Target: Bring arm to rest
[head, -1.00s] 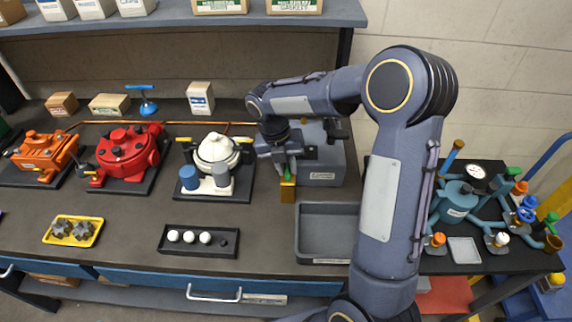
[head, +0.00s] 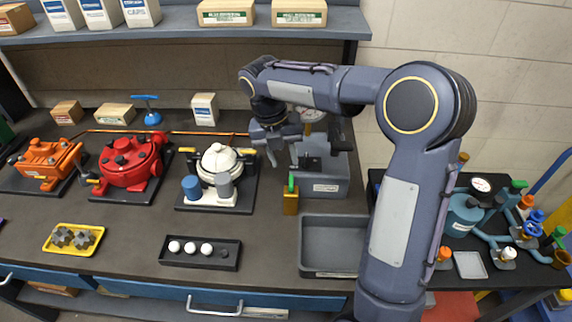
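My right arm reaches in from the right over the workbench (head: 120,215). My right gripper (head: 283,158) hangs fingers-down above the bench, in front of a grey machine (head: 325,187). Its fingers are apart with nothing seen between them. Below it and slightly right, a small brass-yellow block (head: 290,203) with a green top stands on the bench, clear of the fingers. Part of the grey machine is hidden behind the gripper. My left gripper is not in view.
Left of the gripper stand a white motor (head: 217,160), a red one (head: 130,160) and an orange one (head: 45,160). A black tray (head: 228,264) with white balls and an empty-looking grey bin (head: 330,268) lie in front. A shelf (head: 180,30) with boxes spans the back.

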